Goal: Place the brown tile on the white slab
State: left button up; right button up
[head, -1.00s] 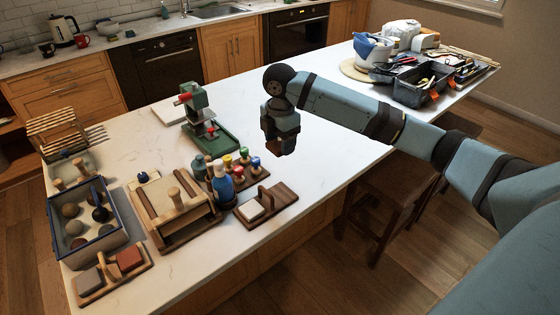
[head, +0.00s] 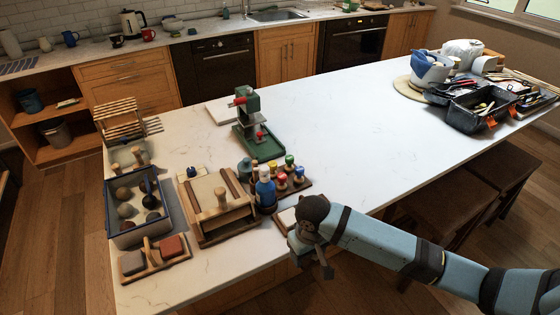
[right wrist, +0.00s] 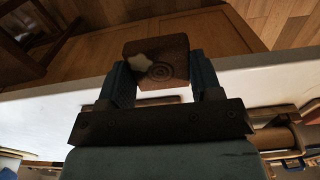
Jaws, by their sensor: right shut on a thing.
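The brown tile (right wrist: 157,58) is a dark brown block with a pale star and concentric rings on its face. My right gripper (right wrist: 160,82) is shut on it, one finger on each side. In the head view my right gripper (head: 318,264) is at the counter's front edge, and the tile is hard to make out there. The white slab (head: 217,113) lies flat on the counter at the back, left of the green press, which hides part of it. My left gripper is not in view.
The green press (head: 250,125) stands beside the slab. Colour-topped stamps (head: 290,172), a blue bottle (head: 265,190), a wooden press frame (head: 215,208) and a blue-rimmed tray (head: 110,210) crowd the front left. A wooden holder (head: 286,217) is partly behind my gripper. The counter's middle is clear.

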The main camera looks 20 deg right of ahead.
aim_at(226, 110)
jog(key=j+z, duration=0.1)
jog(key=z, duration=0.3)
jog(key=j+z, duration=0.1)
jog(key=z, duration=0.35)
jog(key=j+z, duration=0.1)
jog(key=z, duration=0.7)
jog(key=k+j+z, duration=0.1)
jog(key=z, duration=0.75)
jog(key=k+z, duration=1.3)
jog(key=k+l+z, duration=0.15)
jog(key=z, duration=0.3)
jog(key=k+j+z, duration=0.2)
jog(key=k+z, duration=0.15)
jog(key=z, duration=0.15)
jog(key=k+z, duration=0.45)
jog(key=k+j+z, duration=0.1)
jog(key=k+z, duration=0.15)
jog(key=k, duration=0.15)
jog(key=k+z, duration=0.4)
jog(key=k, duration=1.8)
